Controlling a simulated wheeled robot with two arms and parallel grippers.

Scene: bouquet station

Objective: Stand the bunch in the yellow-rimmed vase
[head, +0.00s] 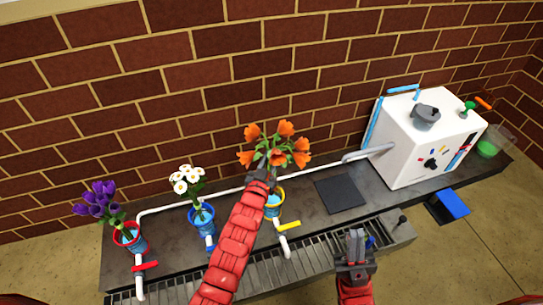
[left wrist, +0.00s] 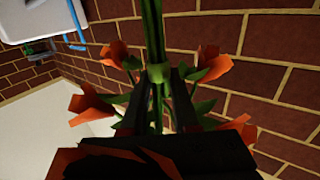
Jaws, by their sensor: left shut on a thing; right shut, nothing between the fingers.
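A bunch of orange flowers (head: 283,145) with green stems is upright at the middle of the head view. My left gripper (head: 261,177) is shut on its stems just under the blooms. The left wrist view shows the green stems (left wrist: 153,30) between the fingers (left wrist: 157,95), with orange blooms around them. The yellow-rimmed vase (head: 273,211), blue inside, stands directly below the bunch, partly hidden by my left arm. Whether the stem ends are inside it is hidden. My right gripper (head: 355,240) is shut and empty, to the right of the vase, over the grate.
A red-rimmed vase (head: 126,240) holds purple flowers and a blue-rimmed vase (head: 203,220) holds white flowers, both to the left. A dark square mat (head: 340,194) lies on the counter to the right. A white machine (head: 408,150) stands beyond it. A brick wall (head: 180,60) is behind.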

